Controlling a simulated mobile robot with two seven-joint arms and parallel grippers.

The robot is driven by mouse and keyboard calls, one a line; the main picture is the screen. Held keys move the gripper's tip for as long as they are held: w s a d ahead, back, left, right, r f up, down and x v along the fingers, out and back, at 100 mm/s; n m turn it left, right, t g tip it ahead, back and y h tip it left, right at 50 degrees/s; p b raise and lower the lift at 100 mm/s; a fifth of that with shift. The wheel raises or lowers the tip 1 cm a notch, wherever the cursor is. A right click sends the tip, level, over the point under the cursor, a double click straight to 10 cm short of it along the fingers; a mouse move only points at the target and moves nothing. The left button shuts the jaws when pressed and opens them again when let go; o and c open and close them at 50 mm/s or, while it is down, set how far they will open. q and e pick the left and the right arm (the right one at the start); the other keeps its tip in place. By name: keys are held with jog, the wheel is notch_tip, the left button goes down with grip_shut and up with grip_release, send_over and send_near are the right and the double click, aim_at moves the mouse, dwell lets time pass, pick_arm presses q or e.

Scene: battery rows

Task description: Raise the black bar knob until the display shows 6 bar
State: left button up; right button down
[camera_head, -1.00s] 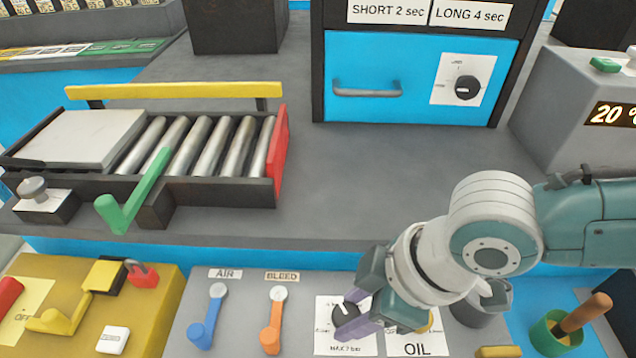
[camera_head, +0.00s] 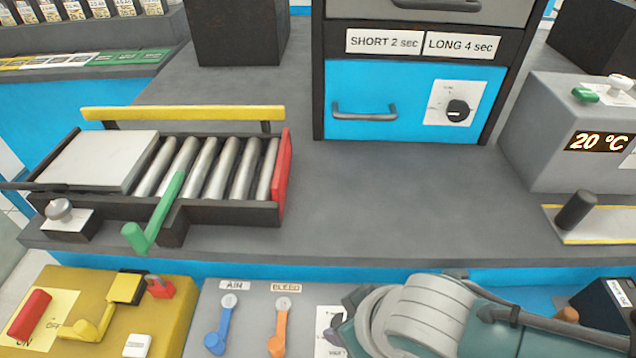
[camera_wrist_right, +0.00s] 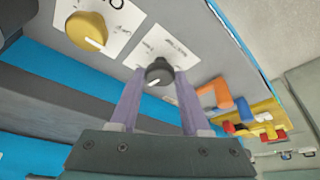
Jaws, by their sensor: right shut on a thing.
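The black bar knob (camera_wrist_right: 159,72) sits on a white printed label on the grey panel in the right wrist view. My right gripper (camera_wrist_right: 158,76) has its two purple fingers on either side of the knob and is shut on it. In the head view my right arm (camera_head: 430,315) covers most of the label (camera_head: 327,325) and hides the knob's setting. A bar display is not in view; the only lit display (camera_head: 599,142) reads 20 °C. My left gripper is not in view.
A yellow knob (camera_wrist_right: 86,28) is beside the black one in the wrist view. On the panel, a blue AIR lever (camera_head: 220,330) and an orange BLEED lever (camera_head: 279,330) stand left of my right arm. A roller conveyor (camera_head: 205,170) lies behind them.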

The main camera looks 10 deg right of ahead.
jog(key=shift+a+m+h, duration=0.15)
jog(key=shift+m+h, duration=0.55)
jog(key=shift+m, duration=1.2)
jog(key=shift+c, duration=1.9)
grip_release()
jog(key=p+v, duration=0.5)
jog(key=v, duration=0.5)
jog(key=shift+p, duration=0.3)
jog(key=shift+s, duration=0.15)
